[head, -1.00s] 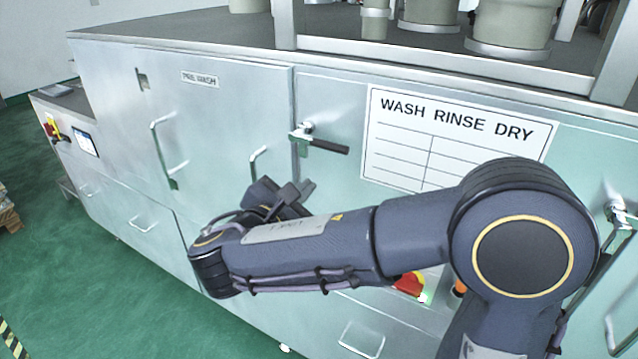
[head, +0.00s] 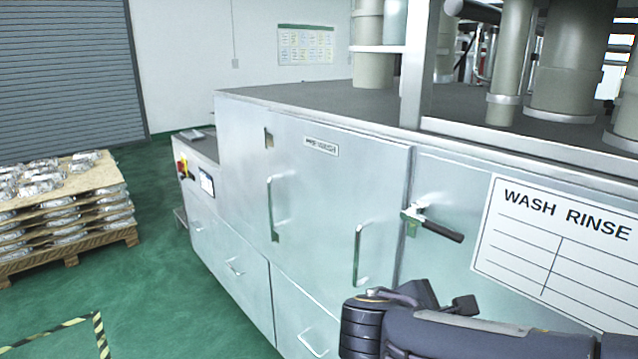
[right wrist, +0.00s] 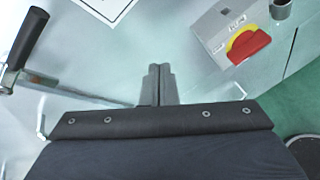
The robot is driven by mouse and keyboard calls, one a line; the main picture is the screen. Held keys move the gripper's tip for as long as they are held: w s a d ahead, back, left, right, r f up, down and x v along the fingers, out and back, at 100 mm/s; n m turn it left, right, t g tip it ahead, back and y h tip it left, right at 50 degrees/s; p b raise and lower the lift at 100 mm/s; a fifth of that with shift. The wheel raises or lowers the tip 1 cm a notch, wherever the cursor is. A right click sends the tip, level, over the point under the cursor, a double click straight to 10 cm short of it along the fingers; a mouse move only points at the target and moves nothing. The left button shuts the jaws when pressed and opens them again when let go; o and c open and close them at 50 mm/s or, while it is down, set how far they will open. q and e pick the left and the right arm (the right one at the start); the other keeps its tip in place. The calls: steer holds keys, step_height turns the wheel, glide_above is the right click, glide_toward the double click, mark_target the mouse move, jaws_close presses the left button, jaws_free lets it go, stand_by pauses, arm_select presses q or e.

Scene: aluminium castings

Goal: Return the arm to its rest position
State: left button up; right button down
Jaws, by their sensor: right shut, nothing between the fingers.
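My right arm comes in at the bottom right of the head view. My right gripper (head: 461,305) is small and partly hidden there, in front of the wash machine (head: 340,190). In the right wrist view my right gripper (right wrist: 158,72) has its fingers together, with nothing between them. It is in front of the machine's metal face and apart from the black-handled latch (right wrist: 28,40) at the left. My left gripper is not in view.
The latch also shows in the head view (head: 432,224), close above my arm. A red and yellow switch (right wrist: 247,45) is on the machine in the right wrist view. A pallet (head: 65,205) of castings stands at the left.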

steer(key=s+d+f+m+g+y, duration=0.2)
steer(key=s+f+m+y, duration=0.25)
steer(key=s, duration=0.25)
steer(key=s+d+f+m+g+y, duration=0.3)
steer(key=s+f+m, duration=0.2)
steer(key=s+f, duration=0.15)
steer(key=s+a+m+t+y, duration=0.3)
steer(key=a+m+y, duration=0.3)
steer(key=m, duration=0.4)
steer(key=shift+s+a+r+t+y, duration=0.3)
steer(key=shift+s+a+y, duration=0.1)
steer(key=shift+s, duration=0.5)
